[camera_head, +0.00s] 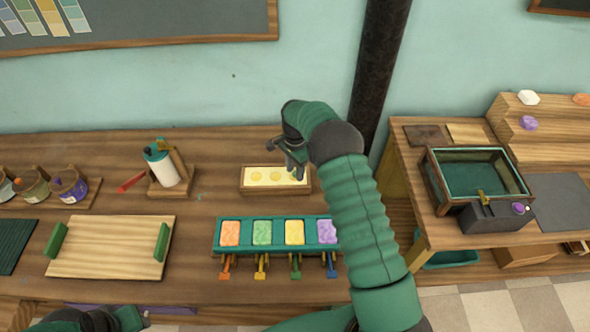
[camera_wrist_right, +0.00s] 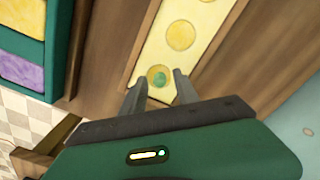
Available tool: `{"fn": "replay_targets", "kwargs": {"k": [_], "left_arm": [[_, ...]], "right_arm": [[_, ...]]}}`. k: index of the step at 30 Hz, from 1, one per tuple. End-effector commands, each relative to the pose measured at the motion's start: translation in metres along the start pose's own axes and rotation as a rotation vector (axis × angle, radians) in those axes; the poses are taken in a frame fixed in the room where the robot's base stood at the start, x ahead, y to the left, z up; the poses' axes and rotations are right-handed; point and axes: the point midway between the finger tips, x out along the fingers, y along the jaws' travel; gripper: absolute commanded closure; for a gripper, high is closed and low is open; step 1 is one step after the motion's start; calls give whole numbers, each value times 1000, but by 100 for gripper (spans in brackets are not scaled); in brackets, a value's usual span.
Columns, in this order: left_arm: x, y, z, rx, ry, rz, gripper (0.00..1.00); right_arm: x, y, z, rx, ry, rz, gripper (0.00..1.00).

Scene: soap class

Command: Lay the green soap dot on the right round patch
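The green soap dot (camera_wrist_right: 159,78) lies on the end round patch (camera_wrist_right: 157,72) of a cream strip, seen in the right wrist view. My right gripper (camera_wrist_right: 160,82) is open, with one finger on each side of the dot and a gap to it. In the head view the right gripper (camera_head: 294,172) is over the right end of the wooden-framed tray (camera_head: 247,190), hiding the dot and most of the right patch. The middle patch (camera_head: 276,176) and left patch (camera_head: 256,176) look bare. My left gripper (camera_head: 128,319) is at the bottom left; its fingers are unclear.
A green rack (camera_head: 247,248) with orange, green, yellow and purple soap slabs stands in front of the tray. A white bottle (camera_head: 161,168) in a wooden stand is to the left, behind a board with green handles (camera_head: 110,246).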

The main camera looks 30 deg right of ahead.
Motion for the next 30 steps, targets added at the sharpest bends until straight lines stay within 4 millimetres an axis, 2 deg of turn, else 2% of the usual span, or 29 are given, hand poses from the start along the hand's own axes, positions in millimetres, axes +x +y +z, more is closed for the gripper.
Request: {"fn": "replay_targets", "kwargs": {"k": [4,7,15,19,24,30], "left_arm": [[0,0,0,0,0,0,64],[1,0,0,0,0,0,64],[5,0,1,0,0,0,64],[5,0,1,0,0,0,64],[6,0,1,0,0,0,64],[5,0,1,0,0,0,64]], "right_arm": [[-4,0,0,0,1,-1,63],[-18,-1,0,0,1,-3,63],[-87,-1,0,0,3,-5,63],[-111,-1,0,0,2,-3,63],[-121,0,0,0,0,1,63],[-121,0,0,0,0,1,63]]}}
